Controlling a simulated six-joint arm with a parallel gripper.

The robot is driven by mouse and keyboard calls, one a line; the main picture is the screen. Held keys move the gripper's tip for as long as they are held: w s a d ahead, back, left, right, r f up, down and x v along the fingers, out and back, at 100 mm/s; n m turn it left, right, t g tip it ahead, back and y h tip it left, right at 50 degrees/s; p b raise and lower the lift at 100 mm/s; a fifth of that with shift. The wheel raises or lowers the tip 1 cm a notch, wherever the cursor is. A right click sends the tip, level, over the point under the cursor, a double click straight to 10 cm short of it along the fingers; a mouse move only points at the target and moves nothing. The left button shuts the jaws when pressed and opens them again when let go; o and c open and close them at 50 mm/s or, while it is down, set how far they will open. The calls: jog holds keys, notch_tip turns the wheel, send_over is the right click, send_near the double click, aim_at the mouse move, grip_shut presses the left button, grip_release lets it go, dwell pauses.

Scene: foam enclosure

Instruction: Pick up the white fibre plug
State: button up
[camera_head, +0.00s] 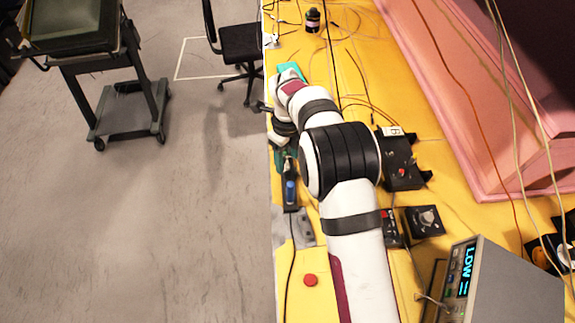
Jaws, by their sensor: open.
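My arm reaches up the picture along the left edge of the yellow work surface (300,262), and its wrist bends back down near that edge. My gripper (282,143) is at the wrist's end, small and partly covered by my own arm; its jaws are open, but the fingertips are hard to make out. I cannot pick out the white fibre plug with certainty; it may be hidden behind my arm or too small. No object shows clearly between the jaws.
A blue-handled tool (290,190) lies near the left edge. Black boxes (401,165) sit right of my arm, before a pink foam wall (450,85). A meter reading LOW (467,270) stands at lower right. Loose cables cross the surface. Floor lies beyond the edge.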

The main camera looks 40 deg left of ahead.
jog(key=shift+f, duration=0.95)
grip_shut()
jog(key=shift+r, duration=0.15)
jog(key=r, duration=0.3)
jog(key=d+r, duration=0.1)
jog(key=shift+w+r, duration=0.25)
jog(key=shift+r, duration=0.05)
jog(key=w+d+r, duration=0.2)
jog(key=d+r, duration=0.1)
jog(key=d, duration=0.8)
jog(key=shift+w+d+r, duration=0.15)
jog(key=shift+d+r, duration=0.2)
jog(key=shift+r, duration=0.05)
